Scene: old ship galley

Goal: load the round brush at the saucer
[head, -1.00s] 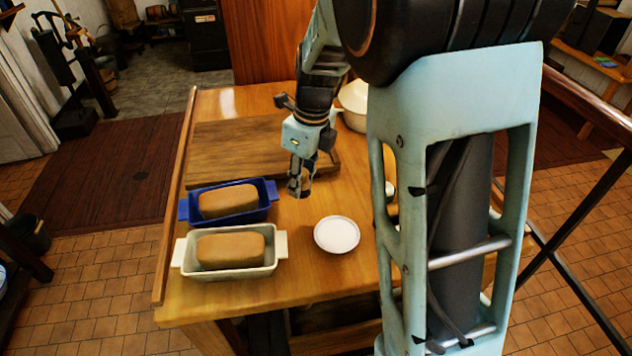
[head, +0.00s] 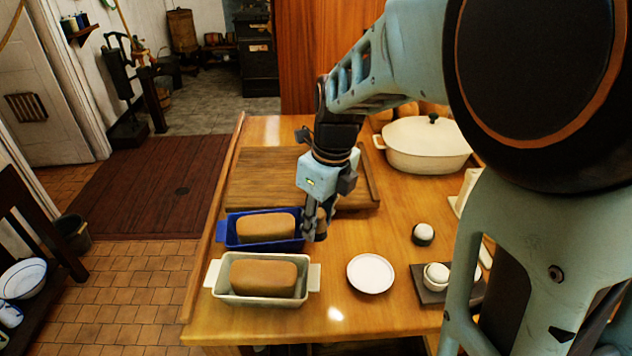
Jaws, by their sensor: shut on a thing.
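The white saucer (head: 370,274) lies on the wooden table in the head view, and its top looks plain white. My gripper (head: 314,230) points down behind and to the left of the saucer, apart from it, at the right end of the blue dish. It is shut on a small brownish thing (head: 321,221), which I take to be the round brush. The fingers cover most of it, so its bristles and lower end cannot be made out. Whether it touches the table is unclear.
Blue (head: 230,236) and cream (head: 233,294) loaf dishes, each holding a brown loaf, stand left of the saucer. A wooden board (head: 262,166) lies behind. A lidded cream pot (head: 425,148), a small dark-and-white round item (head: 423,234) and a dark tray (head: 433,295) with white pieces are rightward.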

